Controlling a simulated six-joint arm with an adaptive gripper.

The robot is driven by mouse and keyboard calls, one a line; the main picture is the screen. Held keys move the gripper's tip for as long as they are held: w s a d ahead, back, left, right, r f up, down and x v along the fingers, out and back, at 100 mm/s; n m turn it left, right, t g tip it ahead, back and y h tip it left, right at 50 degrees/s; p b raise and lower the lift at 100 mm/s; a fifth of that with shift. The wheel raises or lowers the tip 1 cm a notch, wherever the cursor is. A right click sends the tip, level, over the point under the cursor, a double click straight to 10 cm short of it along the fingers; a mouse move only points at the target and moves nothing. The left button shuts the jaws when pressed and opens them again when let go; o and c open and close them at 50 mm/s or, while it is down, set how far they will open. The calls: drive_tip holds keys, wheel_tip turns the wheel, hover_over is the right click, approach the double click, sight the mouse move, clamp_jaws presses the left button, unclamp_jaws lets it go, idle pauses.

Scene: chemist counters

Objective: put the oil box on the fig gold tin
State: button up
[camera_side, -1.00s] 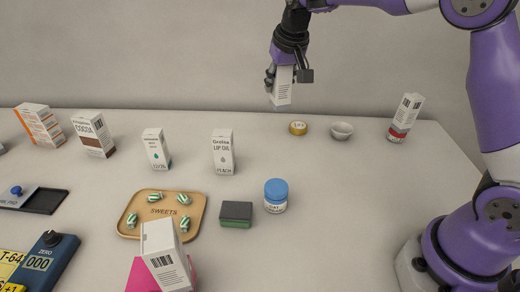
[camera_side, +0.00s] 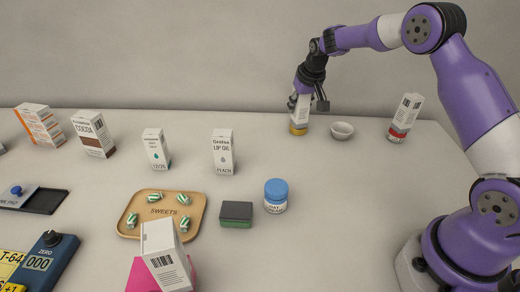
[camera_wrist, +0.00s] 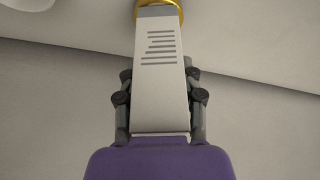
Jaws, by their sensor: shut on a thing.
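My gripper (camera_side: 302,101) is shut on the oil box (camera_side: 300,115), a tall white carton with a grey band at its far end; its name is not legible here. In the wrist view the oil box (camera_wrist: 158,75) sits between the fingers (camera_wrist: 160,95) with printed lines on its face. The fig gold tin (camera_side: 298,130) is small, round and gold, at the back of the counter. The box is upright directly over the tin, its lower end at the tin's top; I cannot tell if it rests fully. The tin's gold rim (camera_wrist: 176,6) shows beyond the box end in the wrist view.
A small white bowl (camera_side: 342,130) stands close to the right of the tin. A white and red carton (camera_side: 404,117) is farther right. A lip oil peach box (camera_side: 223,153) stands to the left, and a blue-lidded jar (camera_side: 276,196) in front. The counter around the tin is otherwise clear.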

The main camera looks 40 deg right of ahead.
drive_tip(key=shift+f, duration=0.15)
drive_tip(key=o, duration=1.1)
drive_tip(key=shift+o, duration=0.2)
drive_tip(key=v, duration=1.2)
drive_tip(key=s+a+r+n, duration=0.2)
drive_tip(key=s+a+r, duration=0.3)
drive_tip(key=s+a, duration=0.3)
drive_tip(key=s+a+f+n+y, duration=0.1)
drive_tip(key=s+a+f, duration=0.1)
drive_tip(key=s, duration=0.5)
drive_tip(key=s+a+f+n+t, duration=0.1)
drive_tip(key=s+a+f, duration=0.1)
drive_tip(key=s, duration=0.5)
drive_tip(key=shift+a+y, duration=0.4)
drive_tip(key=shift+a, duration=0.25)
